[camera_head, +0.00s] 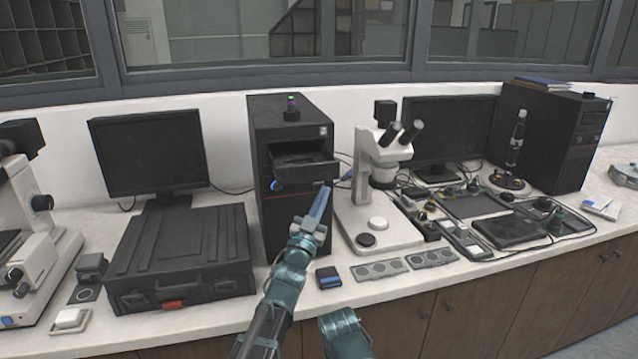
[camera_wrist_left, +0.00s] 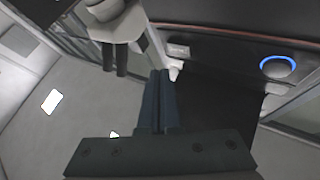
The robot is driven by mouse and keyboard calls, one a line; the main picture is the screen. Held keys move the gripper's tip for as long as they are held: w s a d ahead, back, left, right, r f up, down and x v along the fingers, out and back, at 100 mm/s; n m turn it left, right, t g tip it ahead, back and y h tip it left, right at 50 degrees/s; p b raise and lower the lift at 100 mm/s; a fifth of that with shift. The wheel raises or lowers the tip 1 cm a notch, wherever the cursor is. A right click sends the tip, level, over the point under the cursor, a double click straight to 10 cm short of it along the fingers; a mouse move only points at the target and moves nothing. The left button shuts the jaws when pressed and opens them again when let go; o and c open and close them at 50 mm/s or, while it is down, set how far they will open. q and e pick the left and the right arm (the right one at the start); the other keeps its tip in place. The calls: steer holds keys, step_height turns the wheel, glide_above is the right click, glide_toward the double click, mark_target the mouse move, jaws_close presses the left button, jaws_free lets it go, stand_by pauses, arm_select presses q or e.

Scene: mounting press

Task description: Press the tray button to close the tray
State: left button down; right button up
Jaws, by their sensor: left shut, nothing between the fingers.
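The black computer tower (camera_head: 288,222) stands behind my left gripper, with its disc tray (camera_head: 305,170) slid out from the upper front. A round button with a blue ring shows on the tower front in the left wrist view (camera_wrist_left: 278,67); its blue glow shows left of the tray in the head view (camera_head: 274,186). A small pale mark (camera_wrist_left: 178,49) sits on the front panel near my fingertips; I cannot tell if it is the tray button. My left gripper (camera_head: 325,192) is shut and empty, its tips just below the tray's right side. Contact is unclear. My right gripper is out of view.
A white microscope (camera_head: 376,165) stands close to the right of the tower. A black case (camera_head: 180,255) lies to its left. A small blue-and-black box (camera_head: 328,277) and grey dial panels (camera_head: 381,271) lie near the counter front. Monitors stand behind.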

arm_select(q)
steer(key=shift+w+a, duration=0.25)
steer(key=shift+w, duration=0.65)
steer(key=shift+w, duration=0.1)
stand_by(1.4)
steer(key=shift+w+a, duration=0.1)
steer(key=shift+w, duration=0.2)
steer(key=shift+w+a, duration=0.1)
steer(key=shift+w, duration=0.3)
stand_by(0.6)
steer(key=shift+s, duration=0.1)
steer(key=shift+s+d, duration=0.2)
steer(key=shift+s, duration=0.6)
steer(key=s, duration=0.2)
steer(key=s+d, duration=0.1)
steer(key=s, duration=0.1)
steer(key=shift+s+d, duration=0.15)
steer(key=shift+s, duration=0.15)
